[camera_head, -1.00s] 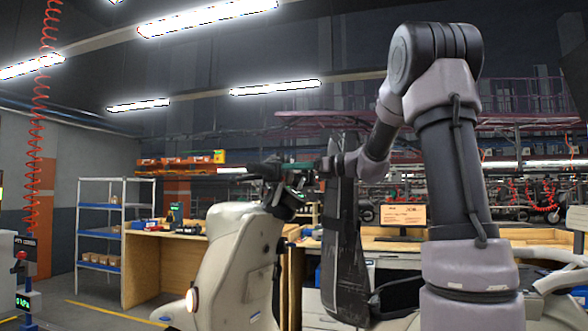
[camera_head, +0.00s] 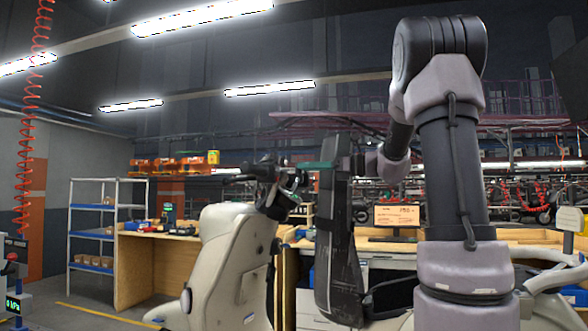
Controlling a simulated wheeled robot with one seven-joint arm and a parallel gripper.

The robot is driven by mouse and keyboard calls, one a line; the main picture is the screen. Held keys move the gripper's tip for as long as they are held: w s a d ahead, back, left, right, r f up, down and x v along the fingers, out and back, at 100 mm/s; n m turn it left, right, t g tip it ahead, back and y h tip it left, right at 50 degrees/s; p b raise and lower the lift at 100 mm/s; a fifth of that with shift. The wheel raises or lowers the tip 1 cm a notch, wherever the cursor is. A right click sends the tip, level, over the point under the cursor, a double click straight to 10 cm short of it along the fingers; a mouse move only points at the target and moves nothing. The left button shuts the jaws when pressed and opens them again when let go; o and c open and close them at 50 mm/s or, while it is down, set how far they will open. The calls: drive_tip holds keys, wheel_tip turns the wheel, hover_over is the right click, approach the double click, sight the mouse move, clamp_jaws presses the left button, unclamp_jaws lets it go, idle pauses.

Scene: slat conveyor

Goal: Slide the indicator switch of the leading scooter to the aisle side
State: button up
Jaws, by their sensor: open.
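The cream scooter (camera_head: 228,262) stands left of centre, its pale front shield facing left and its dark handlebar (camera_head: 268,172) on top. It is the nearest scooter I see. The indicator switch is too small to make out among the dark controls. My gripper (camera_head: 302,178) comes in from the right at handlebar height, close to the right part of the bar. It is open, with nothing visible in it. Its fingertips are small and dark against the controls, so I cannot tell whether they touch. A teal part (camera_head: 315,165) shows beside my wrist.
Behind are wooden workbenches (camera_head: 150,262), a monitor (camera_head: 397,216) and a white shelf rack (camera_head: 95,225). A red coiled hose (camera_head: 27,130) hangs at the far left. Open floor lies at lower left.

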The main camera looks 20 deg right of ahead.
drive_tip(key=v, duration=0.3)
drive_tip(key=shift+s+d, duration=0.2)
drive_tip(key=shift+d, duration=0.05)
drive_tip(key=s+a+f+n+g+h, duration=0.4)
drive_tip(key=s+a+f+n, duration=0.45)
drive_tip(key=s, duration=0.35)
drive_tip(key=s+d+f+n+t+h, duration=0.1)
drive_tip(key=s+d+f+n+h, duration=0.2)
drive_tip(key=s+f+n+h, duration=0.6)
drive_tip(key=s+n, duration=0.3)
drive_tip(key=shift+s+d, duration=0.2)
